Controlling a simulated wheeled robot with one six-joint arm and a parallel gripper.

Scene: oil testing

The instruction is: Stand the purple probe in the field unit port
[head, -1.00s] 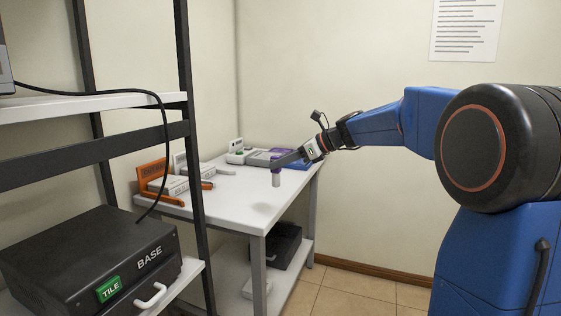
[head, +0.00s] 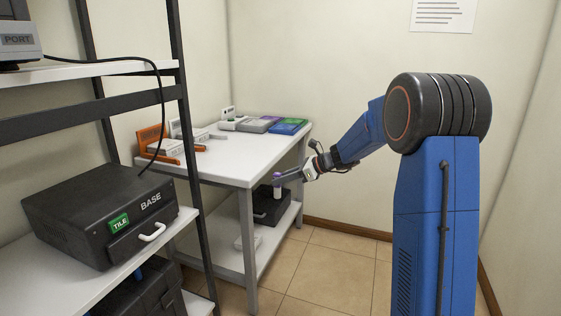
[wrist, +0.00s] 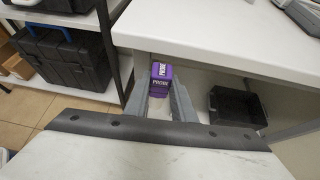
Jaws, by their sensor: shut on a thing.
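The purple probe (wrist: 160,76) is between the fingers of my gripper (wrist: 160,98) in the wrist view, with the word PROBE on its purple cap. In the head view my gripper (head: 281,178) is shut on the probe (head: 277,190), which hangs upright with its pale lower part down. It is in the air just beyond the white table's right edge, below tabletop height. A grey unit labelled PORT (head: 18,40) is partly visible on the upper shelf at the far left. I cannot see a port opening on it.
A black box labelled BASE (head: 105,215) with a green TILE tag sits on the rack's shelf. The white table (head: 225,160) carries orange and white holders and coloured trays (head: 287,127). A black bin (wrist: 237,106) is on its lower shelf. Open floor (head: 340,270) lies right.

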